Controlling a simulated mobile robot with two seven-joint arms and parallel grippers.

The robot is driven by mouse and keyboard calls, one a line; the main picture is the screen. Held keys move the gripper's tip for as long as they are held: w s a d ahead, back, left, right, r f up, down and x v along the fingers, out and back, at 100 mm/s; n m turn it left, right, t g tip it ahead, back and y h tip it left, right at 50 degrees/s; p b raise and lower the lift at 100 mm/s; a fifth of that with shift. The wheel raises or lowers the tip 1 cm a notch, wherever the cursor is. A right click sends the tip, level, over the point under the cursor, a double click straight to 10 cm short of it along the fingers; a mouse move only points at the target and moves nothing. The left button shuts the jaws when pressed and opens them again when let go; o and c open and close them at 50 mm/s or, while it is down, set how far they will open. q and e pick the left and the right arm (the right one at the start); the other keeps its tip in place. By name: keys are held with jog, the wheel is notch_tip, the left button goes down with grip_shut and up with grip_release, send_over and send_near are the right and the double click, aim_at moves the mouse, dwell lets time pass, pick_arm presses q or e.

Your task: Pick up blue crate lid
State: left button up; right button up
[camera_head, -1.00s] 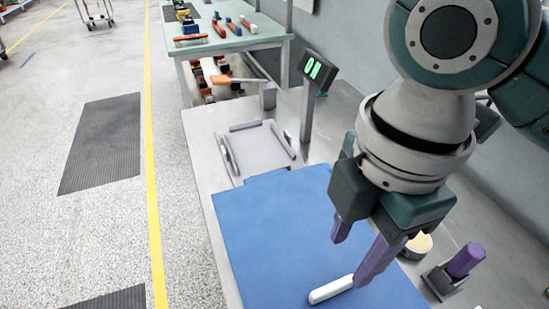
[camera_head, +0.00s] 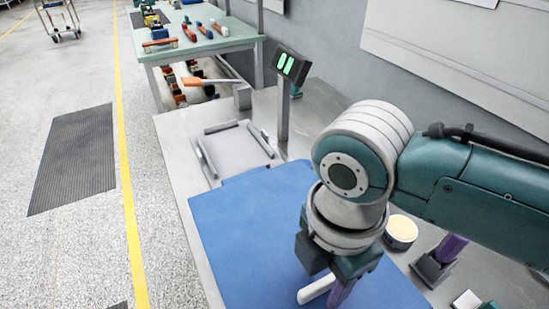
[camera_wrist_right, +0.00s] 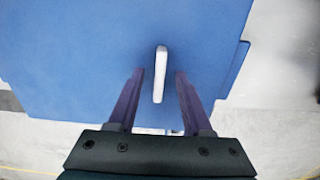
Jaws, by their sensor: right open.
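The blue crate lid (camera_head: 242,232) lies flat on the grey table in the head view. It has a white bar handle (camera_head: 315,289) on top, partly hidden by my right gripper. In the right wrist view the lid (camera_wrist_right: 90,60) fills much of the picture, with the white handle (camera_wrist_right: 160,75) near its middle. My right gripper (camera_wrist_right: 160,85) is open, with one purple finger on each side of the handle and a gap on both sides. In the head view my right gripper (camera_head: 325,290) is low over the lid. My left gripper is not in view.
A grey tray-like fixture (camera_head: 238,150) with raised bars sits beyond the lid. A post with a lit green display (camera_head: 291,66) stands behind it. A round pale-topped container (camera_head: 400,230) stands right of the lid. A green-topped table (camera_head: 195,45) is farther back.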

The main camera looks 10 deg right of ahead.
jog(key=shift+c, duration=0.2)
grip_shut()
dwell(1.1)
